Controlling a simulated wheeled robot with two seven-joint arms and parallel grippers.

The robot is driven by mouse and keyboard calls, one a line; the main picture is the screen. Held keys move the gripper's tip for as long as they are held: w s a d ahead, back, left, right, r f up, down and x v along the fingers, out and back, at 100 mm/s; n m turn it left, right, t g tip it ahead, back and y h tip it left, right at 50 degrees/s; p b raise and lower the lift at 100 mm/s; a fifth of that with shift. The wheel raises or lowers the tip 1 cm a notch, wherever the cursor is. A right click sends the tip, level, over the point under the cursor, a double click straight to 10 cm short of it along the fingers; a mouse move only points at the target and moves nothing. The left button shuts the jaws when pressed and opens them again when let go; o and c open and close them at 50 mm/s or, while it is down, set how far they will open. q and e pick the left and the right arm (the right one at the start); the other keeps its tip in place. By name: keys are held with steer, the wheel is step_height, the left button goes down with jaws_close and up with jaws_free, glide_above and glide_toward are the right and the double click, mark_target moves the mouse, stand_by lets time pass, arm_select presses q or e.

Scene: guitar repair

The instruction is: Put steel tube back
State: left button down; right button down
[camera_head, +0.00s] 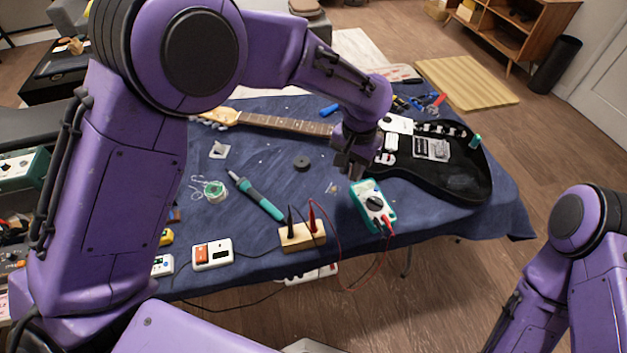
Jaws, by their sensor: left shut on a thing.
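My left gripper (355,164) is over the middle of the blue-covered table, just left of the guitar body and behind the multimeter. It is shut on a small grey thing at its fingertips. This looks like the steel tube, but it is mostly hidden by the fingers and too small to make out well. I cannot tell whether it touches the cloth. My right arm shows at the lower right, and its gripper is out of view.
A black electric guitar (450,178) lies across the table (330,262). Near my left gripper are a multimeter (372,206), a wooden block with probes (301,237), a teal soldering iron (258,196) and a dark round puck (302,163). A white power switch box (212,254) sits by the front edge.

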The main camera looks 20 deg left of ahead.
arm_select(q)
steer(key=d, duration=0.3)
steer(key=p, duration=0.4)
glide_above(319, 182)
steer(key=shift+m, duration=0.4)
step_height(319, 182, down, 10)
steer(key=shift+s+f, duration=0.1)
steer(key=shift+f, duration=0.05)
step_height(319, 182, down, 3)
steer(key=shift+r, duration=0.15)
steer(key=shift+f, duration=0.25)
steer(key=shift+f+b, duration=0.2)
steer(key=shift+b, duration=0.1)
steer(key=c, duration=0.9)
jaws_free()
